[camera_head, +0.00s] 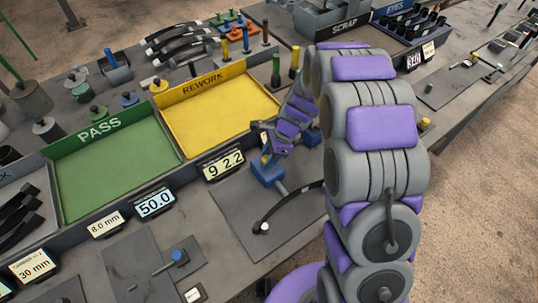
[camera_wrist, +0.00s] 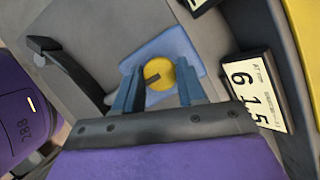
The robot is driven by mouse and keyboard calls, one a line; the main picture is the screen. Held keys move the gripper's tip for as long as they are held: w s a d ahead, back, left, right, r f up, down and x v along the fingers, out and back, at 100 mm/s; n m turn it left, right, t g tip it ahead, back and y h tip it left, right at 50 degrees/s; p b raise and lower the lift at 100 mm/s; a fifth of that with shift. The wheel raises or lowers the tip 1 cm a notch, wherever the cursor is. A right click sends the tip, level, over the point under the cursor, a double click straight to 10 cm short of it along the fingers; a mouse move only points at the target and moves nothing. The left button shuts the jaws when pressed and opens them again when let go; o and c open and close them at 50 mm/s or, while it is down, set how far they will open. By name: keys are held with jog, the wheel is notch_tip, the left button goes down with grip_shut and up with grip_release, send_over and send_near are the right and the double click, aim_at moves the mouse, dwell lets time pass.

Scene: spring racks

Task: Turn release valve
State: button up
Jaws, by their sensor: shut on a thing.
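A yellow round valve knob (camera_wrist: 161,70) with a dark slot mark sits on a blue block (camera_wrist: 172,46), seen in the wrist view. My gripper (camera_wrist: 158,78) has its two blue-grey fingers on either side of the knob and is shut on it. In the head view the blue block (camera_head: 267,172) stands on a grey mat, with my gripper (camera_head: 264,146) over it. The knob is mostly hidden there by the fingers. A digital display (camera_head: 223,164) stands beside the block and also shows in the wrist view (camera_wrist: 254,88).
A black curved lever (camera_head: 283,208) with a white tip lies beside the block and also shows in the wrist view (camera_wrist: 72,70). A green PASS tray (camera_head: 115,160) and yellow REWORK tray (camera_head: 215,112) stand behind. Several small weights and tools crowd the back left.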

jog(key=shift+w+r, duration=0.1)
jog(key=shift+n+p, duration=0.3)
jog(key=shift+p, duration=0.1)
jog(key=n+g+p, duration=0.1)
jog(key=n+p, duration=0.1)
jog(key=n, duration=0.1)
jog(key=shift+w+h, duration=0.15)
jog(key=shift+h, duration=0.15)
jog(key=n+g+h+p, duration=0.1)
jog(key=n+p, duration=0.1)
jog(key=n, duration=0.2)
jog(key=shift+a+n, duration=0.15)
jog(key=shift+n, duration=0.15)
jog(key=n, duration=0.2)
jog(key=n+g+h+p, duration=0.1)
jog(key=n, duration=0.1)
jog(key=shift+w+a+n+h, duration=0.1)
jog(key=shift+n+h, duration=0.2)
jog(key=n+h+p, duration=0.1)
jog(key=n+h, duration=0.1)
jog(key=n, duration=0.2)
jog(key=shift+a+n, duration=0.15)
jog(key=shift+n, duration=0.25)
jog(key=o, duration=1)
jog(key=shift+a, duration=0.1)
